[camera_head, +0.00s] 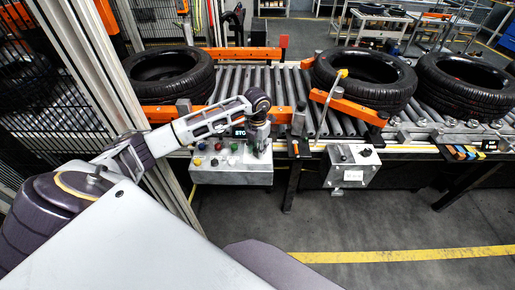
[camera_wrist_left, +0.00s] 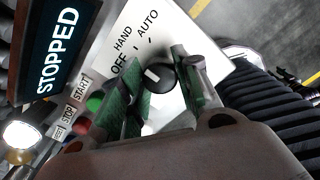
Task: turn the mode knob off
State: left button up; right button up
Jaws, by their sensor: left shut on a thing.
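The black mode knob (camera_wrist_left: 160,78) sits on a white plate (camera_wrist_left: 150,28) marked OFF, HAND and AUTO in the left wrist view. My left gripper (camera_head: 258,143) is at the right part of the grey control box (camera_head: 232,176) in the head view. Its green-padded fingers stand on either side of the knob and are shut on it. The fingers partly hide the knob, and I cannot tell which mark it points to. The display (camera_wrist_left: 57,48) beside the plate reads STOPPED. My right gripper is in neither view.
Green (camera_wrist_left: 95,102) and red (camera_wrist_left: 83,123) buttons sit close to the fingers. A second grey box (camera_head: 350,166) hangs to the right. Behind is a roller conveyor (camera_head: 262,80) with orange guides and tyres (camera_head: 465,85). A fence post (camera_head: 105,75) stands left.

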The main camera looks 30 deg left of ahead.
aim_at(257, 149)
pick_arm(q)
jog(key=shift+n, duration=0.4)
jog(key=n, duration=0.3)
jog(key=shift+n+b, duration=0.3)
jog(key=shift+b, duration=0.1)
jog(key=shift+n, duration=2.2)
jog(key=o, duration=1.1)
jog(key=shift+c, duration=0.2)
jog(key=shift+r, duration=0.15)
notch_tip(257, 149, up, 12)
jog(key=shift+d+f, duration=0.1)
jog(key=shift+f, duration=0.1)
